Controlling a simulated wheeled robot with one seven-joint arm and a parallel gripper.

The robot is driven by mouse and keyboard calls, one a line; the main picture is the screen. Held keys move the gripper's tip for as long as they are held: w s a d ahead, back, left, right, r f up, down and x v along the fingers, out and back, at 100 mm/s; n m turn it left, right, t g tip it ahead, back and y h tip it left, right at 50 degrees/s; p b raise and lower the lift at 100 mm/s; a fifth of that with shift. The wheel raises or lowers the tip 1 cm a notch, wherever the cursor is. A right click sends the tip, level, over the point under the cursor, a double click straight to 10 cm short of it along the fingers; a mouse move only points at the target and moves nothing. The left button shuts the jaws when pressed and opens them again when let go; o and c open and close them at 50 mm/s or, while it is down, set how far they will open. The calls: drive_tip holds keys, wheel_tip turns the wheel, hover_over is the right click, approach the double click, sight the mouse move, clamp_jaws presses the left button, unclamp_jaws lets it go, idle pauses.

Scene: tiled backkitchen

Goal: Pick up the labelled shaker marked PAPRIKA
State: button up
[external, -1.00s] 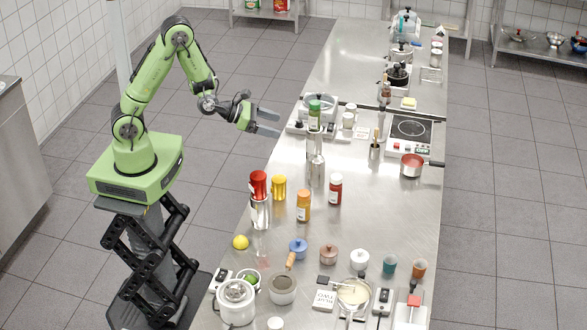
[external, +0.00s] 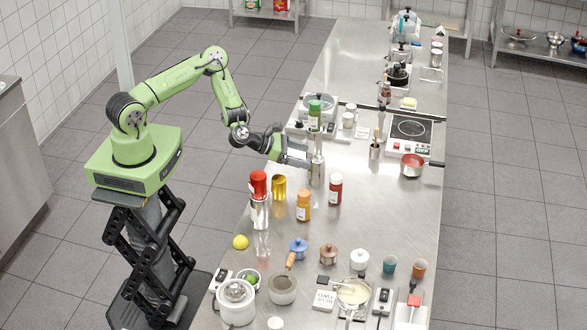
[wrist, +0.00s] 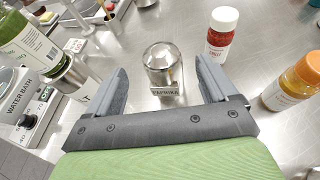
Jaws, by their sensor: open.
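The PAPRIKA shaker (wrist: 164,68) is a shiny metal cylinder with a small label at its base, upright on the steel counter. In the external view the shaker (external: 317,172) stands just beyond my fingertips. My gripper (external: 307,156) is open and reaches over the counter from the left. In the wrist view the shaker appears between the two fingers of my gripper (wrist: 160,66), with a gap on each side and no visible contact. I cannot tell exactly how deep it is between them.
Another metal shaker (wrist: 76,76), its label partly hidden, and a green bottle (wrist: 30,42) are left of my fingers. A red bottle (wrist: 221,34) and an orange-capped bottle (wrist: 292,82) stand to the right. A hotplate (external: 409,130) and red pan (external: 412,165) are farther right.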

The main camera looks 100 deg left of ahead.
sight(311, 159)
drive_tip(key=x, duration=0.6)
drive_tip(key=shift+d+f, duration=0.1)
drive_tip(key=shift+f, duration=0.1)
drive_tip(key=shift+s, duration=0.1)
drive_tip(key=shift+c, duration=0.8)
drive_tip(key=c, duration=1)
